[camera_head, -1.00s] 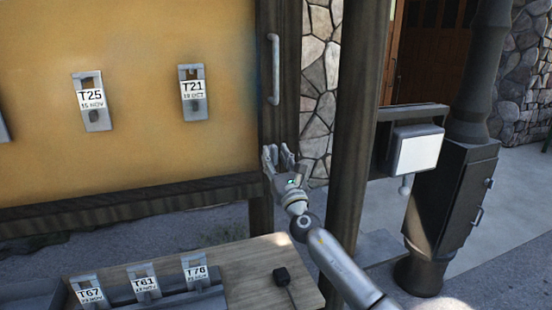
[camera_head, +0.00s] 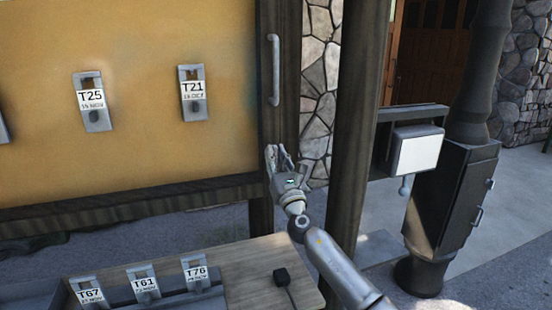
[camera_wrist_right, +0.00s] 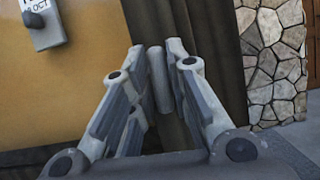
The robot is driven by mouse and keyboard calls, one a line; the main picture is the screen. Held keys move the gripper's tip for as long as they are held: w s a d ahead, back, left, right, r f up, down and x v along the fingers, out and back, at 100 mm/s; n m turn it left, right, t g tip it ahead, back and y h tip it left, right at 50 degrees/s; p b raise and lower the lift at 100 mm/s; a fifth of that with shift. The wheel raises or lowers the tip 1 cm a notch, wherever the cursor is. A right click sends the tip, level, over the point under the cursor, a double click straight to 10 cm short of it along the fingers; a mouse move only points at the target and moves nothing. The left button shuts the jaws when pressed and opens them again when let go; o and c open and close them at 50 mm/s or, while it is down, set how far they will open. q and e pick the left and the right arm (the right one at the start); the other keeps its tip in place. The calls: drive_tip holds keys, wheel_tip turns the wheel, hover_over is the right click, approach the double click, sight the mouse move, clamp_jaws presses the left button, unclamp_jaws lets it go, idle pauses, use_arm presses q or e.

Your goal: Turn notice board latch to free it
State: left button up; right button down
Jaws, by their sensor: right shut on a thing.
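The notice board (camera_head: 140,120) is a yellow panel in a dark wooden frame, at the left of the head view. My right gripper (camera_head: 277,152) is at the lower right of this frame. In the right wrist view, its two fingers are closed on a small grey upright bar, the latch (camera_wrist_right: 160,82), in front of the dark wood. In the head view the fingers hide the latch. My left gripper is not in view.
A grey handle (camera_head: 274,69) is on the frame above my right gripper. Tags T25 (camera_head: 91,101) and T21 (camera_head: 193,92) hang on the board. A wooden post (camera_head: 356,130) stands close right of my gripper. A table (camera_head: 250,262) with more tags is below.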

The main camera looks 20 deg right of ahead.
drive_tip(key=shift+m+g+h+p, duration=0.35)
drive_tip(key=shift+m+g+h, duration=0.65)
drive_tip(key=shift+m, duration=2.55)
drive_tip(key=shift+m+g+h+p, duration=0.4)
drive_tip(key=shift+m+g+h, duration=0.6)
drive_tip(key=shift+m, duration=2.6)
drive_tip(key=shift+m+g+h+p, duration=0.35)
drive_tip(key=shift+m+g+h, duration=0.65)
drive_tip(key=shift+m, duration=2.55)
drive_tip(key=c, duration=1.4)
unclamp_jaws()
drive_tip(key=shift+c, duration=0.2)
drive_tip(key=v, duration=1.2)
drive_tip(key=shift+f, duration=0.3)
